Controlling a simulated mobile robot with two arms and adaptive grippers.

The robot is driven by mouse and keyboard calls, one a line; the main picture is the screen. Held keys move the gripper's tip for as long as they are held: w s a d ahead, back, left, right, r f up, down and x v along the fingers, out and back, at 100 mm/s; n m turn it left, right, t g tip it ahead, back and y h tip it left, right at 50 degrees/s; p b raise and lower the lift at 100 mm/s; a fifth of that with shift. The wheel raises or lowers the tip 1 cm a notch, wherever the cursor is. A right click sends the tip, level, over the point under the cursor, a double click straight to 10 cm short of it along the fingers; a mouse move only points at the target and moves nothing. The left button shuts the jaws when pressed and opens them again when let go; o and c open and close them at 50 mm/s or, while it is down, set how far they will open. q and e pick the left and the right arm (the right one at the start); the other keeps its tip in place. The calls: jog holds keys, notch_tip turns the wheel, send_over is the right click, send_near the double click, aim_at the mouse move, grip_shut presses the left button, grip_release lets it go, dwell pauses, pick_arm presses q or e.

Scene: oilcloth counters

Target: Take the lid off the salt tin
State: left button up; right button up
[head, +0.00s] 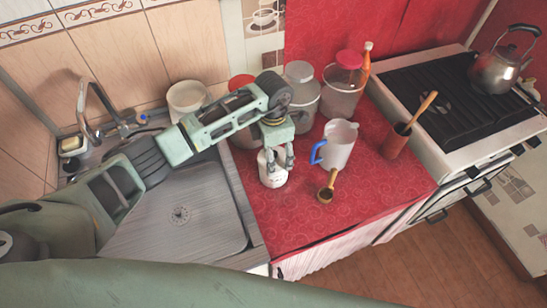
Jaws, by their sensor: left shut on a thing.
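The salt tin (273,181) is a small white round tin on the red oilcloth, close to the sink-side edge of the counter. My left gripper (279,164) comes down from above, with its fingers on both sides of the tin's top. It is shut on the lid there. The fingers hide much of the lid, so I cannot tell whether it still sits fully on the tin. The tin looks upright. My right gripper is not in view.
Canisters (304,103) stand behind. The sink (180,215) is left, the stove (455,95) right. The front oilcloth (300,225) is clear.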

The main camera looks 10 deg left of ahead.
pick_arm(q)
jog(key=shift+c, duration=1.4)
